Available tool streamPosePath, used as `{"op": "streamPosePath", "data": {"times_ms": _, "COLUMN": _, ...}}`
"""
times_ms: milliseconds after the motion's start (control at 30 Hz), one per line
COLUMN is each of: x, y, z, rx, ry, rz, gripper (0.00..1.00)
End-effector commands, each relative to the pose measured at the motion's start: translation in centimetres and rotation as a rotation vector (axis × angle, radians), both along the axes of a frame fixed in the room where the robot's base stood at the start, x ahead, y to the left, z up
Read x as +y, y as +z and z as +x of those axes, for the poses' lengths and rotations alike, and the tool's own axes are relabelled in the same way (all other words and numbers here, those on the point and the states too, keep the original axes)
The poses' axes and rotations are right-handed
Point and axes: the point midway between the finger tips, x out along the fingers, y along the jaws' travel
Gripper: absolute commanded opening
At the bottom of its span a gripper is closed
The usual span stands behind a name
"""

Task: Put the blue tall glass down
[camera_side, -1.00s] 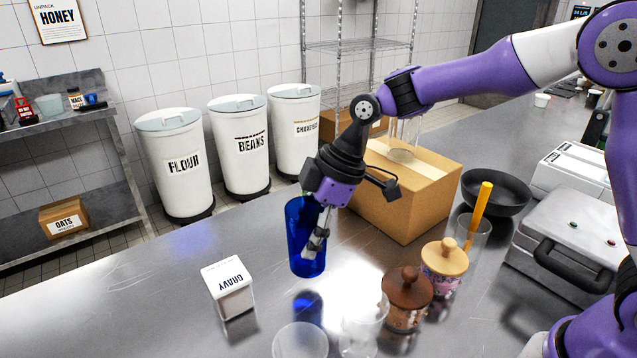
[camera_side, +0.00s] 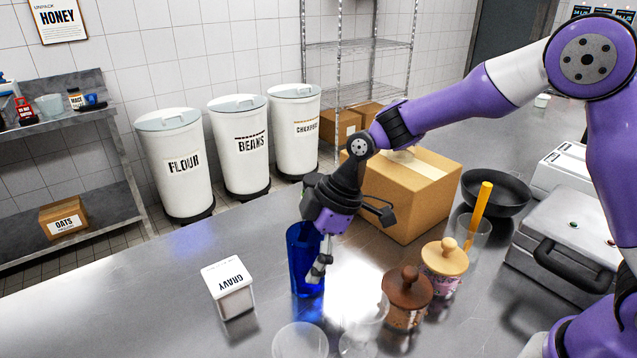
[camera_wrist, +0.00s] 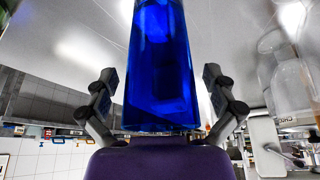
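The blue tall glass (camera_side: 299,262) is upright on the metal counter, to the right of the white gravy box; its base appears to meet the surface. My gripper (camera_side: 318,272) reaches down to it, one finger showing in front of its right side; the other finger is hidden there. In the wrist view the blue glass (camera_wrist: 160,70) fills the middle between the fingers of my gripper (camera_wrist: 160,85). A narrow gap shows between each finger and the glass, so the gripper looks open around it.
The gravy box (camera_side: 228,288) stands close on the left. Clear glasses (camera_side: 300,341) stand in front. Two lidded jars (camera_side: 408,298) and a cardboard box (camera_side: 410,205) are on the right. The counter (camera_side: 120,310) at left is clear.

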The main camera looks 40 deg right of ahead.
Motion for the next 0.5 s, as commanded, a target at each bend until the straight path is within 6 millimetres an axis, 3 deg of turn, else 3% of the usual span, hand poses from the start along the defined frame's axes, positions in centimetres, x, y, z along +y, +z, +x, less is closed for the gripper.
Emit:
{"op": "streamPosePath", "data": {"times_ms": 267, "x": 0.0, "y": 0.2, "z": 0.0, "rx": -0.001, "ry": 0.0, "rz": 0.001, "gripper": 1.0}}
{"op": "streamPosePath", "data": {"times_ms": 367, "x": -0.4, "y": 1.2, "z": -0.1, "rx": -0.003, "ry": -0.002, "rz": 0.001, "gripper": 1.0}}
{"op": "streamPosePath", "data": {"times_ms": 500, "x": -1.4, "y": 3.9, "z": -0.5, "rx": -0.006, "ry": -0.003, "rz": 0.001, "gripper": 1.0}}
